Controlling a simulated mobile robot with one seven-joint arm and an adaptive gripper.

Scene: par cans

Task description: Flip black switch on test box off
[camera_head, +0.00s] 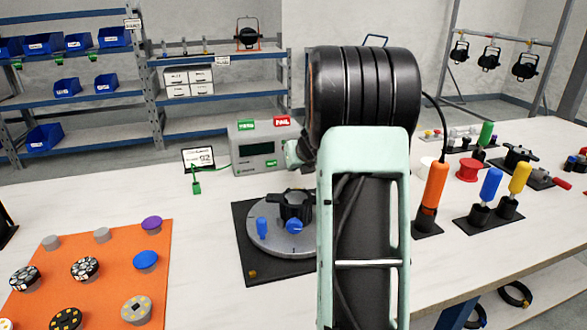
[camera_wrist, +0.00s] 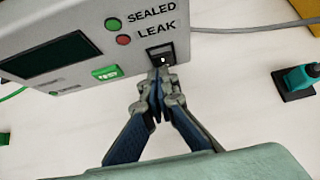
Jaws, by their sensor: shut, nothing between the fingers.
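The test box (camera_head: 259,150) is a light grey box with a dark screen, standing on the table behind the round fixture. In the wrist view, the test box (camera_wrist: 92,25) shows SEALED and LEAK labels with a green and a red light. Its black switch (camera_wrist: 161,55) sits at the box's lower right corner, with a small white mark on it. My gripper (camera_wrist: 157,74) is shut and empty, its tips right at the lower edge of the switch; I cannot tell if they touch. In the head view, my arm hides the switch and most of the gripper.
A round grey fixture (camera_head: 270,234) with a black clamp and blue knobs stands on a black mat before the box. An orange mat (camera_head: 120,255) with several discs lies left. Upright orange (camera_head: 435,185), blue and yellow tools stand right. A grey cable (camera_wrist: 250,29) runs right from the box.

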